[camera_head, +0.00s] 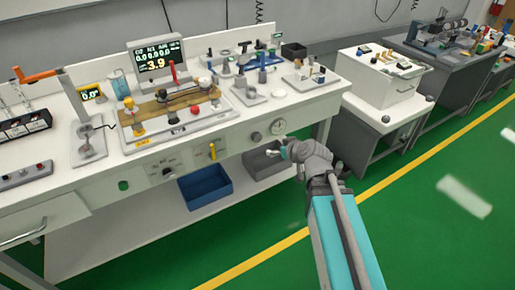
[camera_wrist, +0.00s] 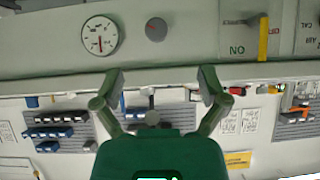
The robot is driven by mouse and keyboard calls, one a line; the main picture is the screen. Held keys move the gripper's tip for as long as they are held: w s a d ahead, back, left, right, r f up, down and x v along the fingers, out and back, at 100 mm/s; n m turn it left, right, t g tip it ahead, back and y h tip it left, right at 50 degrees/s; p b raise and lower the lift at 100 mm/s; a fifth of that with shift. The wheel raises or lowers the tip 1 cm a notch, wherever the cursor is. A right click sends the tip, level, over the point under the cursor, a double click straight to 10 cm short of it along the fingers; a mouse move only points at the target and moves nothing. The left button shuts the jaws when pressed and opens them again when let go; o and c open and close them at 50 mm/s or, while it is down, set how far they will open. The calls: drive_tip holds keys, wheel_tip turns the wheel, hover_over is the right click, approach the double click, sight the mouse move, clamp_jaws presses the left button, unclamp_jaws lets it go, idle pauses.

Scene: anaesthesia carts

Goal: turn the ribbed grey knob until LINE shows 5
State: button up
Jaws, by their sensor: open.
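The grey knob (camera_head: 255,136) is on the bench's white front panel, just left of a round white gauge (camera_head: 278,127). In the wrist view, which looks upside down, the round knob (camera_wrist: 156,29) sits between the gauge (camera_wrist: 100,36) and a yellow lever (camera_wrist: 263,40). Its ribs are too small to make out. My gripper (camera_head: 281,151) is in front of the panel, below and right of the knob. In the wrist view its fingers (camera_wrist: 162,82) are spread and empty, apart from the knob.
The yellow lever (camera_head: 212,151) and another panel knob (camera_head: 167,173) are further left. A blue bin (camera_head: 205,186) and a grey bin (camera_head: 263,163) sit under the bench. Fixtures crowd the bench top. Green floor is clear in front; a white cart (camera_head: 385,85) stands right.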

sight(258, 138)
drive_tip(key=w+t+b, duration=0.1)
drive_tip(key=w+a+f+t+b, duration=0.1)
drive_tip(key=b, duration=0.1)
drive_tip(key=shift+a+y, duration=0.2)
drive_tip(key=shift+y, duration=0.1)
drive_tip(key=shift+w+f, duration=0.1)
drive_tip(key=b+x, duration=0.5)
drive_tip(key=x, duration=0.8)
drive_tip(key=shift+w+a, duration=0.1)
drive_tip(key=shift+w, duration=0.15)
drive_tip(key=c, duration=1.1)
